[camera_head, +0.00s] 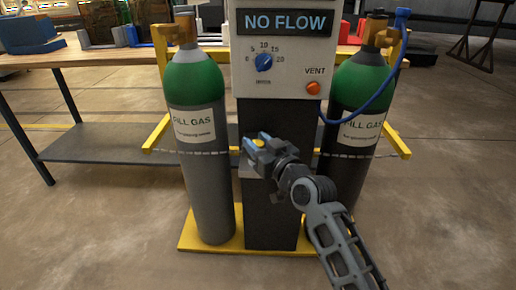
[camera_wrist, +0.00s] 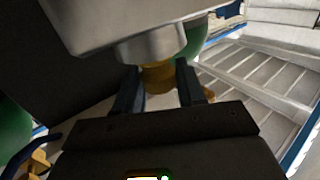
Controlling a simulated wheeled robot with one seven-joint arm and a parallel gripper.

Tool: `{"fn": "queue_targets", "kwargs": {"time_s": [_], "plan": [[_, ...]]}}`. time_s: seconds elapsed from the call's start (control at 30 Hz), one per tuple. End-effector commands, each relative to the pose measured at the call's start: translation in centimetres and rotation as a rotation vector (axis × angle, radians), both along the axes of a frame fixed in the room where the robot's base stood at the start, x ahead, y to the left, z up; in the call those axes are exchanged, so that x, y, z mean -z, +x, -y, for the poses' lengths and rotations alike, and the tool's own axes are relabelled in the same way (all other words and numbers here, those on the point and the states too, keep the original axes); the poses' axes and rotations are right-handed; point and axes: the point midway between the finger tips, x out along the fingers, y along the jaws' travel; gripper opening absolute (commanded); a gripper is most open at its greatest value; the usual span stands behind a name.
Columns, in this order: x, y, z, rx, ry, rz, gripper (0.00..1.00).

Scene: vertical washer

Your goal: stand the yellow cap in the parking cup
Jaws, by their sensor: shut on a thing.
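The yellow cap (camera_wrist: 157,75) is between my gripper's two fingers (camera_wrist: 158,88) in the wrist view. My gripper is shut on it. A silver round piece (camera_wrist: 150,48) sits directly against or very near one end of the cap, on a grey metal block (camera_wrist: 125,22). It may be the parking cup, but I cannot tell surely. In the head view, my gripper (camera_head: 256,146) is at the front of the dark column, below the panel, with a yellow patch (camera_head: 258,142) of the cap showing. A grey ledge (camera_head: 248,170) shows just below it; the cup's inside is hidden.
Green-topped gas cylinders stand left (camera_head: 203,150) and right (camera_head: 352,115) of the column (camera_head: 268,215), behind a chain. A control panel (camera_head: 283,60) reading NO FLOW is above. A blue hose (camera_head: 380,105) hangs on the right. A workbench (camera_head: 90,60) stands left; open floor lies in front.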

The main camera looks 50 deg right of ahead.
Motion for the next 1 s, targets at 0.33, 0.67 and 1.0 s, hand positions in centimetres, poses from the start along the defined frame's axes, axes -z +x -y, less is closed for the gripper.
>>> {"fn": "queue_targets", "kwargs": {"time_s": [0.33,0.67,1.0], "plan": [[0.9,-0.02,0.03,0.001,0.0,0.001,0.09],[1.11,-0.03,0.04,0.001,0.0,0.0,0.6],[0.86,-0.03,0.04,0.001,0.0,0.0,0.65]]}}
